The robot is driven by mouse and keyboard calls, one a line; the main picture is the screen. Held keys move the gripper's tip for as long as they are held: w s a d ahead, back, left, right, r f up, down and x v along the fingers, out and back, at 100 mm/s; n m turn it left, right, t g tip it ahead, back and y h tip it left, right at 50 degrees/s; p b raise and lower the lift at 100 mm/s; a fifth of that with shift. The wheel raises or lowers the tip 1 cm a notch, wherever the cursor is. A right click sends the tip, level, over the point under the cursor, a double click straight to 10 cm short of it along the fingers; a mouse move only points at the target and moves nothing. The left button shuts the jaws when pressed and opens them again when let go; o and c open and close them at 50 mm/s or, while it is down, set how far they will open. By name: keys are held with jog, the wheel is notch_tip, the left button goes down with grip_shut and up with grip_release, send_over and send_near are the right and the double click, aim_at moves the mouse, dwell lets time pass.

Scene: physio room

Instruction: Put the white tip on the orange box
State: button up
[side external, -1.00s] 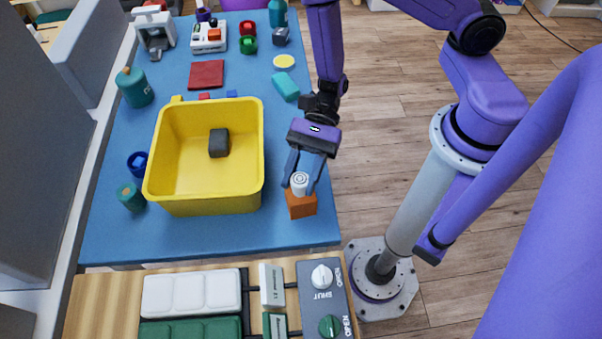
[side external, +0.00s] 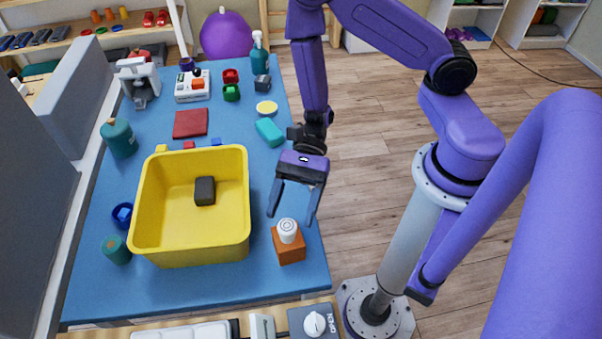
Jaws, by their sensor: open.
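The white tip (side external: 287,230) is a small white cylinder with ring marks on its top. It stands upright on top of the orange box (side external: 290,249), near the right front edge of the blue table. My gripper (side external: 293,217) is open and empty. Its fingers point down, with their tips a little above and around the tip, apart from it as far as I can see. The underside of the tip and the far side of the box are hidden.
A yellow bin (side external: 148,222) with a dark block (side external: 204,190) inside stands left of the orange box. A teal block (side external: 269,131) and a yellow disc (side external: 266,108) lie behind. A control panel (side external: 314,322) is at the front. The blue table (side external: 235,285) is bare in front of the bin.

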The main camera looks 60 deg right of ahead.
jog(key=v, duration=0.8)
jog(key=s+d+r+n+g+h, duration=0.4)
jog(key=s+r+n+h, duration=0.45)
jog(key=n, duration=0.65)
jog(key=shift+s+d+r+n+t+h, duration=0.1)
jog(key=shift+d+r+n+t+h, duration=0.6)
jog(key=shift+n+t, duration=1)
jog(key=shift+s+d+r+n+t+h, duration=0.15)
jog(key=shift+d+r+n+t+h, duration=0.75)
jog(key=shift+n, duration=1.4)
jog(key=shift+s+d+r+n+t+h, duration=0.1)
jog(key=shift+d+r+n+t+h, duration=0.35)
jog(key=shift+n+t, duration=1.35)
jog(key=shift+f, duration=0.1)
